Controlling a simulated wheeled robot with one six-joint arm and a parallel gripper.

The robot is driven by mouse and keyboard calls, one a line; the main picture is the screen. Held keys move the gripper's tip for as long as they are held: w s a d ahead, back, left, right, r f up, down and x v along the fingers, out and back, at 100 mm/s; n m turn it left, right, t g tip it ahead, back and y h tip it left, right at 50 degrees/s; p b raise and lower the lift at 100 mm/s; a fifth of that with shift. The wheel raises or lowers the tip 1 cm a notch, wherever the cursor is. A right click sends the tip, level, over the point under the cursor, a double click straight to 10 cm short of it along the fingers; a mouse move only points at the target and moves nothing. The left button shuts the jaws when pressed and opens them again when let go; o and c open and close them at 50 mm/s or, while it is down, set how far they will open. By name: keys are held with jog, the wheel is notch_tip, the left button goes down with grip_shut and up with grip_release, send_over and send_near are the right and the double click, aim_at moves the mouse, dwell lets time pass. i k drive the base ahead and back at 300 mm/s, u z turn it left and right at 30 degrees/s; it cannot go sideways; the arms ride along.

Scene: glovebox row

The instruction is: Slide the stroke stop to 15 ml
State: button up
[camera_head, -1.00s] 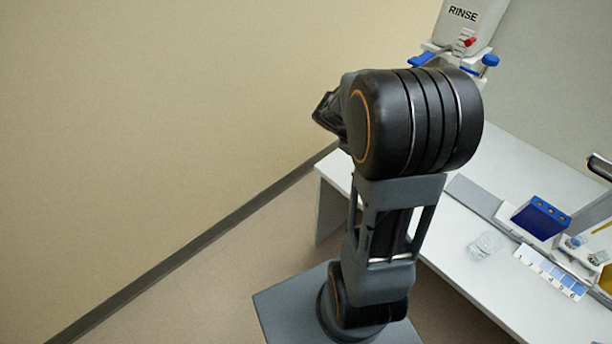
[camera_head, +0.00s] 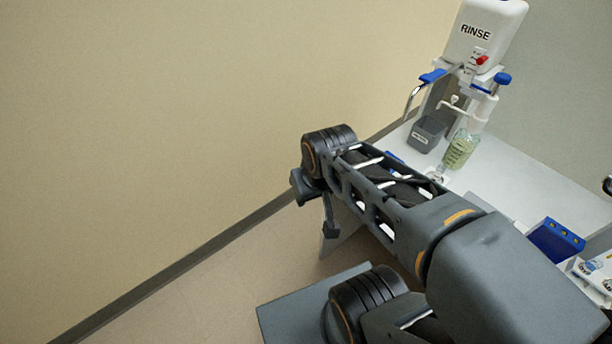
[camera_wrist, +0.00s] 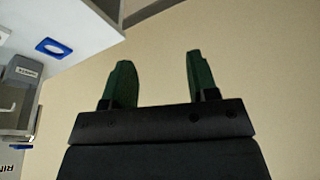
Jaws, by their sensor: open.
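The white RINSE container (camera_head: 487,25) stands at the upper right in the head view, over a white bench. A small red piece (camera_head: 482,60) sits beside a small scale on its lower front; it looks like the stroke stop, but the scale's numbers are too small to read. My gripper (camera_wrist: 158,60) shows two green fingers spread apart in the wrist view, with nothing between them but the beige wall. It is away from the container, to its left and lower. Only an edge of the dispenser, with upside-down lettering, shows at the wrist view's lower left.
A grey bin (camera_head: 427,134) and a bottle with greenish liquid (camera_head: 460,150) stand on the bench (camera_head: 530,180) below the container. A blue block (camera_head: 556,240) is farther right. Floor and wall at left are clear.

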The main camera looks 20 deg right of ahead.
aim_at(480, 60)
jog(key=z, duration=1.8)
